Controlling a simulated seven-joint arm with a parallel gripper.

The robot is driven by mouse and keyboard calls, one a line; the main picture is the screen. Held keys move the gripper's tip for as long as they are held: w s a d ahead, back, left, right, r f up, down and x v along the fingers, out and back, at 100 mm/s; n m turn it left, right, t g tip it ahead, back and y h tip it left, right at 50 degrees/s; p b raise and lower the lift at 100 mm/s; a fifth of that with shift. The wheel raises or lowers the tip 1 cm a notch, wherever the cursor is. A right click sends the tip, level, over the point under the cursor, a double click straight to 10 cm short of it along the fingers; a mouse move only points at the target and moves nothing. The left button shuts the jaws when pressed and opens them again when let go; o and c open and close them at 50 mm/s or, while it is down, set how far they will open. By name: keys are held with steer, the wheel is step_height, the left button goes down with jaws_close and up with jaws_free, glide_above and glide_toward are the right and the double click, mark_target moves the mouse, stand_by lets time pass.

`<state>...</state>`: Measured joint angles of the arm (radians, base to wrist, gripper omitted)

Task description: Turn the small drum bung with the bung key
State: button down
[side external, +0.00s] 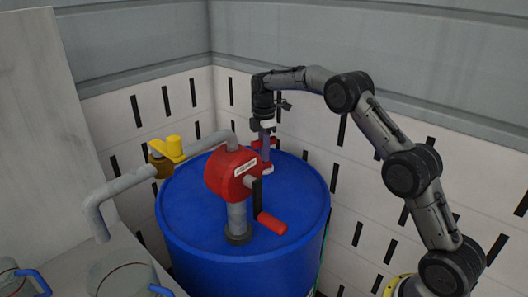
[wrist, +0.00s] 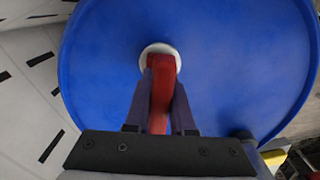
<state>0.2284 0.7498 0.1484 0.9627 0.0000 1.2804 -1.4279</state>
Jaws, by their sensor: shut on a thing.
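The blue drum (side external: 190,210) stands upright; its blue top (wrist: 230,60) fills most of the wrist view. The small bung (wrist: 146,50) is a pale round piece in the drum top, also visible in the side view (side external: 267,170). The red bung key (wrist: 159,118) is between the two fingers of my gripper (wrist: 162,80), which is shut on it. The key's far end lies over the bung in the wrist view; whether it is seated in it is hidden. In the side view my gripper (side external: 266,146) points down over the drum's back part, behind the red pump.
A red hand pump (side external: 228,172) with a red-handled crank (side external: 271,223) stands on the drum, close in front of my gripper. Its grey pipe (side external: 125,186) runs left, with a yellow valve handle (side external: 168,148). Slotted white walls (side external: 300,130) stand close behind the drum. Clear containers (side external: 125,280) are at lower left.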

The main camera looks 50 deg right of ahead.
steer(key=shift+n, duration=1.7)
steer(key=shift+n, duration=1.7)
steer(key=shift+n, duration=2)
